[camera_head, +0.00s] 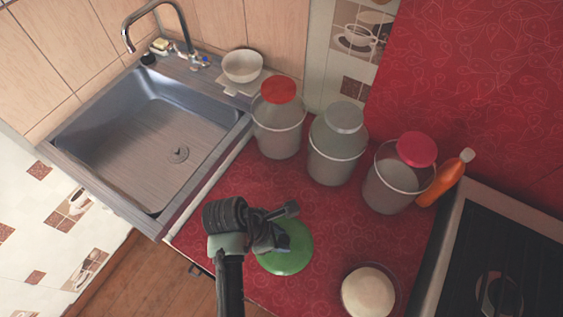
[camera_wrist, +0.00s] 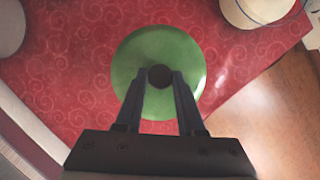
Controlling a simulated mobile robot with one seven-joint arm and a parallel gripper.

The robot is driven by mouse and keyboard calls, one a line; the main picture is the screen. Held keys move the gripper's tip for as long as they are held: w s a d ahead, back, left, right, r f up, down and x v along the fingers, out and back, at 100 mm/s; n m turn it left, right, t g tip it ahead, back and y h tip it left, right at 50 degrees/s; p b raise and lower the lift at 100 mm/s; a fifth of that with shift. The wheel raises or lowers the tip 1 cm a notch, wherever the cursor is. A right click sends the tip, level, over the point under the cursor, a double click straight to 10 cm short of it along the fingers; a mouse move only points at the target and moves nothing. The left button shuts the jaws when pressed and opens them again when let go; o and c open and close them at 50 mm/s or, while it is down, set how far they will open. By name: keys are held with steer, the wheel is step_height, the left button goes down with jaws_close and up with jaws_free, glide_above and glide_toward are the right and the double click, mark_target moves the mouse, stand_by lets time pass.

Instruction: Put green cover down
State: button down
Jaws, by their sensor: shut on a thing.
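The green cover (camera_head: 289,252) is a round lid over the red counter near its front edge, in the middle of the head view. In the wrist view the green cover (camera_wrist: 190,52) shows as a green disc with a dark round knob (camera_wrist: 160,76) at its centre. My gripper (camera_wrist: 160,82) has its two fingers on either side of the knob, shut on it. My gripper and wrist (camera_head: 268,230) hide the cover's left part in the head view. I cannot tell whether the cover touches the counter or hangs just above it.
Three canisters with grey (camera_head: 338,150), red (camera_head: 278,130) and pink-red (camera_head: 390,185) tops stand behind. A cream-filled bowl (camera_head: 368,292) is at the right front, an orange bottle (camera_head: 445,178) by the stove (camera_head: 500,255). A sink (camera_head: 150,140) lies left. Red counter (camera_head: 225,195) is bare between.

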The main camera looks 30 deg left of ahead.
steer(key=shift+f, duration=2.7)
steer(key=shift+f, duration=0.15)
steer(key=c, duration=0.5)
jaws_free()
